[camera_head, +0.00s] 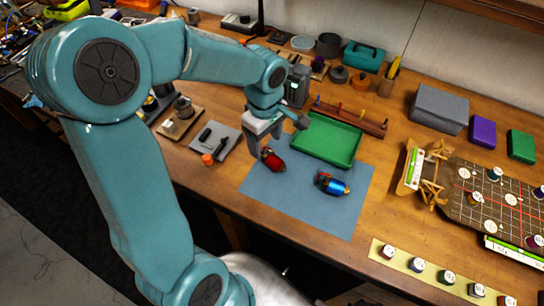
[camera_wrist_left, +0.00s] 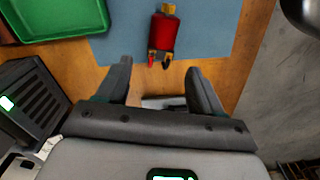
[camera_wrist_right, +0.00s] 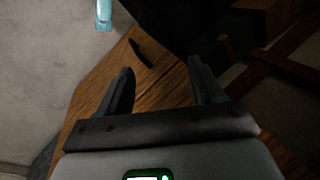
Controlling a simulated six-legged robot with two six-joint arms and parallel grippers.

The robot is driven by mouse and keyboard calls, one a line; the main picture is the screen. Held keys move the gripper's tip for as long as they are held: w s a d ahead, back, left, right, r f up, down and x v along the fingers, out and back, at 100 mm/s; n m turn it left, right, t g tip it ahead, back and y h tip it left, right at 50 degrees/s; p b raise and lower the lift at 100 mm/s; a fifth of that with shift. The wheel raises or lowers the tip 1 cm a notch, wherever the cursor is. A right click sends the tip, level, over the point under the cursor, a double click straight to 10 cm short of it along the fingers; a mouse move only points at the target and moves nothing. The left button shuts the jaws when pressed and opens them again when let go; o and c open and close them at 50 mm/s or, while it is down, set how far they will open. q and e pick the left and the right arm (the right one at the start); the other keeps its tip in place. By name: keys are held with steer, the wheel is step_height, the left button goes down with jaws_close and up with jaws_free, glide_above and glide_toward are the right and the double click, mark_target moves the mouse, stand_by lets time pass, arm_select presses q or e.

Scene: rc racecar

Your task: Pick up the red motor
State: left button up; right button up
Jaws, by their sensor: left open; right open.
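The red motor (camera_head: 272,160) lies on the blue mat (camera_head: 290,195), near its left edge in the head view. My left gripper (camera_head: 266,136) is just above and behind it, open and empty. In the left wrist view the red motor (camera_wrist_left: 164,34) lies ahead of the open fingers (camera_wrist_left: 160,80), its wired end toward them, and is not between them. A blue motor (camera_head: 332,185) lies on the mat to the right. My right gripper (camera_wrist_right: 160,75) is open and empty in the right wrist view; it is not seen in the head view.
A grey plate with small tools (camera_head: 216,142) lies left of the mat. A game board (camera_head: 500,200) and a strip of small jars (camera_head: 440,275) are at the right. The mat's front part is bare.

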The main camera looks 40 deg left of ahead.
mark_target(267, 153)
arm_select(q)
steer(key=shift+s+d+f, duration=0.1)
steer(key=shift+s+d, duration=0.05)
steer(key=shift+s, duration=0.1)
steer(key=f, duration=0.3)
steer(key=w+f+p, duration=0.1)
steer(key=f, duration=0.1)
steer(key=shift+s+f, duration=0.1)
steer(key=shift+s, duration=0.05)
steer(key=shift+s+d, duration=0.1)
steer(key=shift+s, duration=0.15)
steer(key=shift+w, duration=0.3)
steer(key=c, duration=1.2)
steer(key=shift+s, duration=0.15)
steer(key=shift+c, duration=0.2)
